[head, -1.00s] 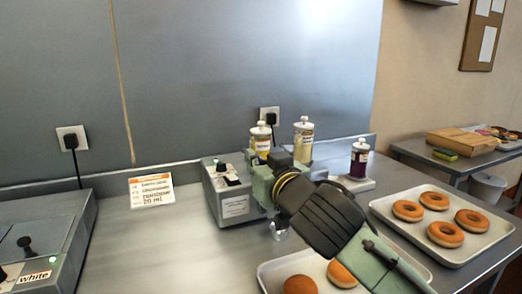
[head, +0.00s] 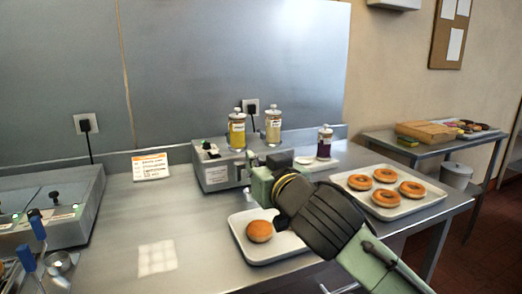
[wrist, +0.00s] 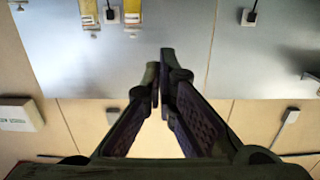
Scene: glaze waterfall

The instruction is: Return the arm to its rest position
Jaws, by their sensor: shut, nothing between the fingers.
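My arm (head: 318,218) reaches in from the lower right of the head view, with green links and a dark, bulky joint. It is bent above the steel counter (head: 185,215), in front of the grey dispenser box (head: 214,177). My gripper (wrist: 160,72) shows in the wrist view with its two dark fingers converging to shut tips and nothing between them. In the head view I cannot make out its fingers. The wrist view looks upside down at the wall panel, with yellow bottles at its top edge.
A tray (head: 239,221) with a plain doughnut (head: 259,231) lies partly behind my arm. Another tray (head: 425,205) holds several ring doughnuts. A card (head: 150,167) and control units (head: 60,205) are at left.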

